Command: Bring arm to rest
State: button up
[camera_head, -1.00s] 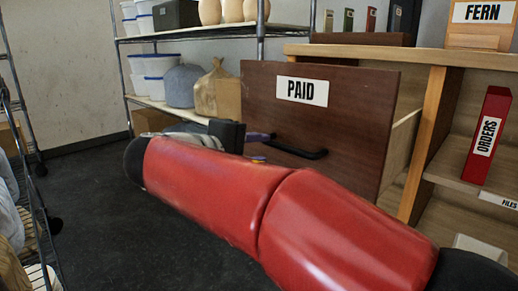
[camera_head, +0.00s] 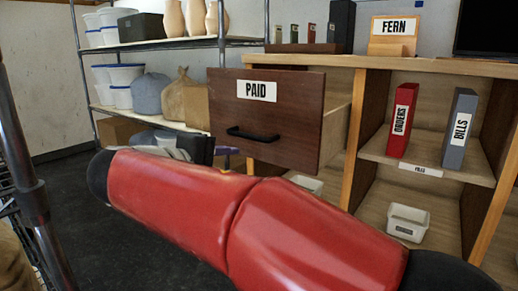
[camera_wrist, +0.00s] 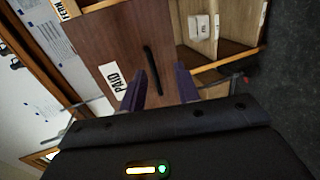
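The dark brown drawer labelled PAID (camera_head: 290,100) stands pulled out of the wooden desk, with its pale side wall showing. Its black bar handle (camera_head: 252,134) is clear of my fingers. In the head view my red arm crosses the foreground and hides most of my gripper; a bit of purple finger shows below the drawer. In the wrist view my gripper (camera_wrist: 160,85) is open, its two purple fingers apart with nothing between them. The drawer front (camera_wrist: 125,45) and handle (camera_wrist: 152,70) lie beyond the fingertips.
A wire shelf (camera_head: 180,43) with tubs, bags and vases stands at the back left. The desk's right shelves hold a red ORDERS binder (camera_head: 402,120), a grey BILLS binder (camera_head: 460,128) and a white bin (camera_head: 407,222). A rack post (camera_head: 25,170) stands close at left.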

jog(key=s+d+f+m+g+y+p, duration=0.25)
jog(key=s+d, duration=0.25)
jog(key=d, duration=0.4)
jog(key=s+d+f+m+g+y+p, duration=0.1)
jog(key=s+d+f+m+g+p, duration=0.2)
jog(key=d, duration=0.7)
jog(key=s+d+f+m+y+p, duration=0.2)
jog(key=s+f+m+y, duration=0.3)
jog(key=s, duration=0.7)
notch_tip(320, 180, down, 2)
jog(key=shift+s+d+f+g+p, duration=0.15)
jog(key=shift+d+g+p, duration=0.25)
jog(key=shift+p, duration=0.45)
